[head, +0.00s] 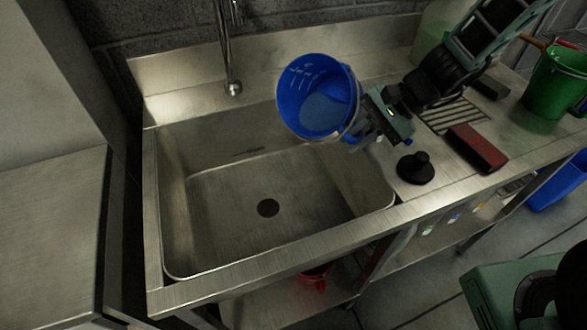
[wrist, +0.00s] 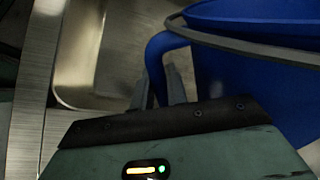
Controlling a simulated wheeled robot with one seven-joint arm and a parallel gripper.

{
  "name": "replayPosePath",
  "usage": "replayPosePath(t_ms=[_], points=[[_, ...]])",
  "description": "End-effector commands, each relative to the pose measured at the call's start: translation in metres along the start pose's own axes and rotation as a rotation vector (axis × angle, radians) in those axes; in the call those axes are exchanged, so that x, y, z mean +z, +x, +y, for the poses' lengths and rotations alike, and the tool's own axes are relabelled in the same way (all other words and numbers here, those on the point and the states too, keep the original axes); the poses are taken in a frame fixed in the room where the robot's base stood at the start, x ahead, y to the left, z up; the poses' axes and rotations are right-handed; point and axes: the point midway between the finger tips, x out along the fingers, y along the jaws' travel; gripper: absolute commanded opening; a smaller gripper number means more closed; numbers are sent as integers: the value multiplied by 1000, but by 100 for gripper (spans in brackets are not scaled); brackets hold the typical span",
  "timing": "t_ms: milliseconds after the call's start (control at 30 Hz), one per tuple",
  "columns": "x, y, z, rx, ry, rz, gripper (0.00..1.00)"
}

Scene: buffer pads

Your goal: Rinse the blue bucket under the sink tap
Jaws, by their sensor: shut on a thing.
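The blue bucket (head: 318,98) is held above the right part of the steel sink basin, its mouth tilted toward the head camera. Its inside looks empty apart from pale marks on the wall. My gripper (head: 358,128) is at the bucket's right side, shut on it. In the wrist view the fingers (wrist: 170,88) close at the blue handle (wrist: 155,60) beside the bucket's wall (wrist: 250,85). The tap (head: 232,85) hangs over the back of the basin, left of the bucket and apart from it. I see no water running from it.
On the right counter are a black plunger-like stopper (head: 416,168), a red-brown block (head: 477,147) and a slotted grate (head: 455,115). A green bucket (head: 556,82) stands at the far right. A red item (head: 315,277) sits below the sink. The left counter (head: 50,220) is clear.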

Motion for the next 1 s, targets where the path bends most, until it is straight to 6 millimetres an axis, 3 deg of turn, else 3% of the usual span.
replayPosePath(t_ms=[1000], points=[[-3, 2, 3, -15, -69, 110, 0]])
